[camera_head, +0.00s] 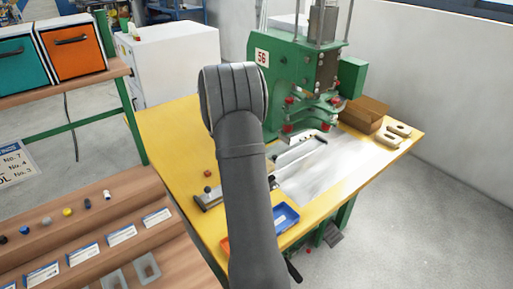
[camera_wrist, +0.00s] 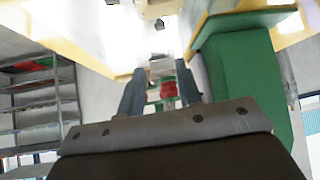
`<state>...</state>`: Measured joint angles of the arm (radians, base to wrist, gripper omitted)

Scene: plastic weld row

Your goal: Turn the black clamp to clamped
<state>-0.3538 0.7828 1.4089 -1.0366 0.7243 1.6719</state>
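A dark clamp-like fitting with a black knob (camera_head: 207,192) sits at the left part of the yellow table in the head view. I take it for the black clamp, but it is small and I cannot tell its setting. My gripper (camera_wrist: 161,70) shows in the wrist view with its two fingers apart. Nothing is held between them. A red part (camera_wrist: 169,91) shows in the gap, seemingly beyond the fingers. In the head view my own arm hides the gripper and part of the table. The clamp is not clearly seen in the wrist view.
A green press (camera_head: 268,88) with red knobs stands at the back of the yellow table (camera_head: 165,125). A metal plate (camera_head: 325,170) lies before it. A blue tray (camera_head: 286,217) is at the front edge, and a cardboard box (camera_head: 364,113) at the right. Wooden shelves (camera_head: 140,198) stand left.

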